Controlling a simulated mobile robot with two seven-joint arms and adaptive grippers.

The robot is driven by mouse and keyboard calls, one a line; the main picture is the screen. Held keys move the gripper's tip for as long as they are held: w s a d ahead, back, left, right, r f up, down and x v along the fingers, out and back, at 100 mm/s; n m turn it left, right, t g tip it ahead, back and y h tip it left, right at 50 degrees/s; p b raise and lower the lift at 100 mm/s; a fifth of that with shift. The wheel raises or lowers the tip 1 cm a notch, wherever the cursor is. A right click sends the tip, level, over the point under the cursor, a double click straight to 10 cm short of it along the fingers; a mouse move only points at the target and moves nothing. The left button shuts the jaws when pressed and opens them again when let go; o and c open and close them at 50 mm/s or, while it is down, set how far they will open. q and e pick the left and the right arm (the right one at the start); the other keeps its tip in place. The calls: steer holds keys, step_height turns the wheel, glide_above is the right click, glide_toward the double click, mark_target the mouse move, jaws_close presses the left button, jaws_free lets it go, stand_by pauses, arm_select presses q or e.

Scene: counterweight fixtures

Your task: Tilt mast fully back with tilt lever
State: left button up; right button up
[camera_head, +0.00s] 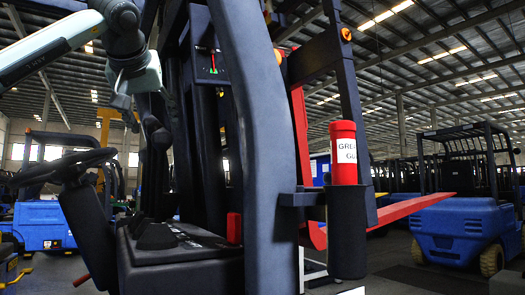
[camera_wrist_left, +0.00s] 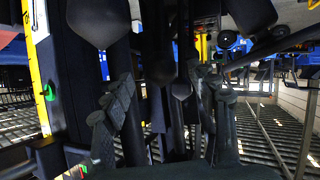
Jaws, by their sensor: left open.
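My left gripper (camera_head: 136,98) reaches in from the upper left, above the forklift's control console. In the left wrist view the two fingers of this gripper (camera_wrist_left: 168,112) are apart. Dark lever knobs (camera_wrist_left: 158,62) and shafts stand ahead of and between the fingers; no grip on one shows. In the head view a dark lever (camera_head: 156,133) stands just below the gripper, above a rubber boot (camera_head: 158,236). I cannot tell which lever is the tilt lever. The mast is partly hidden behind the dark front pillar (camera_head: 258,130); its angle is hard to judge. My right gripper is out of view.
A steering wheel (camera_head: 68,166) stands left of the console. A red cylinder (camera_head: 343,150) sits in a black holder (camera_head: 346,235) on the pillar's right. Red forks (camera_head: 415,209) extend forward. Another blue forklift (camera_head: 455,228) is parked at the right.

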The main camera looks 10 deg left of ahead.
arm_select(q)
steer(key=v, duration=0.7)
steer(key=shift+s, duration=0.35)
steer(key=shift+r, duration=0.15)
